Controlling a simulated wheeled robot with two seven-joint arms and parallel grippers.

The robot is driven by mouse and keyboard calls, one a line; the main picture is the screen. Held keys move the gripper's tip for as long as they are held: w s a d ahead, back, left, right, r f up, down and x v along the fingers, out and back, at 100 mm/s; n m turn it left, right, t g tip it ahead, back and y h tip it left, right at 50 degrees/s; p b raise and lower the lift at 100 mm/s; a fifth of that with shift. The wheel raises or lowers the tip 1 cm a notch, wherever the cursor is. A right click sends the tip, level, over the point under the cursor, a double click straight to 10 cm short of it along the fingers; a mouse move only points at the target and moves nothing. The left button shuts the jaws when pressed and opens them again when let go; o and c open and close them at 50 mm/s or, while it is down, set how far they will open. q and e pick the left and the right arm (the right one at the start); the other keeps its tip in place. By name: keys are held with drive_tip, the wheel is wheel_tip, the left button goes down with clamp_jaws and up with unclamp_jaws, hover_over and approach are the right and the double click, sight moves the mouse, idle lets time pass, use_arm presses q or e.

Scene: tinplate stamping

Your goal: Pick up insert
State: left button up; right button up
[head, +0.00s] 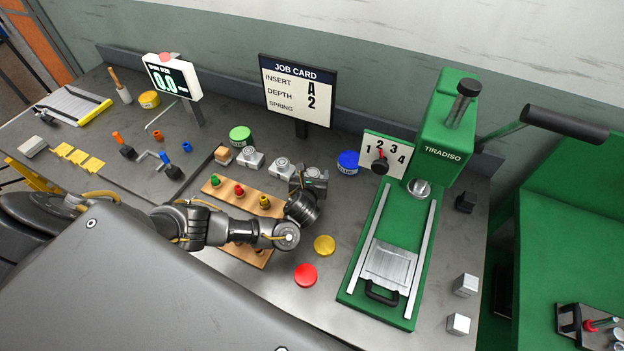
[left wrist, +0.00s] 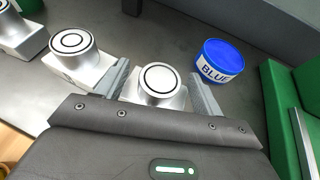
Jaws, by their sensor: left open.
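Three silver inserts stand in a row on the bench, square blocks with round ringed tops. The left one (head: 249,158) and the middle one (head: 281,167) show clearly in the head view; the third is largely hidden by my left gripper (head: 311,178). In the left wrist view my left gripper (left wrist: 163,88) is open, with one finger on each side of an insert (left wrist: 160,82). I cannot tell whether the fingers touch it. Another insert (left wrist: 70,50) stands just left of the fingers. My right gripper is not in view. The job card (head: 298,88) reads insert A, depth 2.
A blue tin (head: 348,162) stands right of the gripper, close to the green press (head: 385,245). A green tin (head: 241,135) is behind the inserts. A wooden rack (head: 235,195) with coloured pegs lies in front.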

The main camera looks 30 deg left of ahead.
use_arm(q)
drive_tip(key=x, duration=0.2)
drive_tip(key=shift+w+a+f, duration=0.1)
drive_tip(key=shift+w, duration=0.2)
drive_tip(key=shift+s, duration=0.1)
drive_tip(key=c, duration=1.5)
